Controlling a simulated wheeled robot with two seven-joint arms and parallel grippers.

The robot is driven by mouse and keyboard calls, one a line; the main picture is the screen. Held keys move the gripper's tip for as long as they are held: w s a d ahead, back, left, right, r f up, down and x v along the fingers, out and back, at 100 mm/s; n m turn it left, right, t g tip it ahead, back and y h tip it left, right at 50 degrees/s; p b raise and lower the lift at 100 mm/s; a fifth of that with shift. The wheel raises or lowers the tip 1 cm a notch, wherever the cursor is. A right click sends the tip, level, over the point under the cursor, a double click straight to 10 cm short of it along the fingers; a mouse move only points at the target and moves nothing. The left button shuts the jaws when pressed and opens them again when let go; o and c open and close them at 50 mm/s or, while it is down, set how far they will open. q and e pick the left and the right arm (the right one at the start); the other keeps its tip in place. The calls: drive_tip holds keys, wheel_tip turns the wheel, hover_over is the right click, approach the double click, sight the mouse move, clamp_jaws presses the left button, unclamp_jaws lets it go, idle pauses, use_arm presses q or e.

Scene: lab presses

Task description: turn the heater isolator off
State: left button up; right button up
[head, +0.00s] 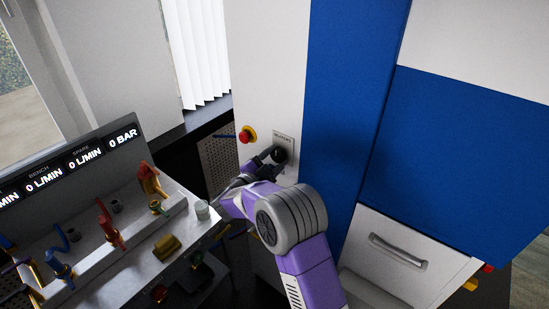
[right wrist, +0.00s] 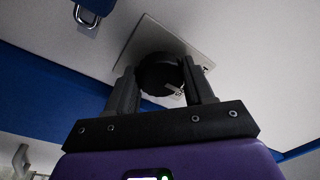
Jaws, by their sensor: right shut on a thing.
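The heater isolator is a black round knob (head: 281,154) on a light plate (head: 284,137) fixed to the white press panel. The plate has small lettering too small to read in the head view. In the right wrist view the knob (right wrist: 158,70) sits between the two fingers of my right gripper (right wrist: 160,78), and its plate (right wrist: 188,42) shows behind it. My right gripper (head: 270,160) is shut on the knob, with its arm reaching up from below. The gripper partly hides the knob in the head view, so its pointing direction cannot be told. My left gripper is not in view.
A padlock (right wrist: 88,12) hangs near the plate in the right wrist view. A bench (head: 135,262) with coloured valves and displays stands at left. A drawer (head: 410,245) is at right.

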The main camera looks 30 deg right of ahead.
drive_tip(key=shift+r, duration=0.1)
drive_tip(key=o, duration=1)
drive_tip(key=v, duration=0.7)
drive_tip(key=shift+a, duration=0.3)
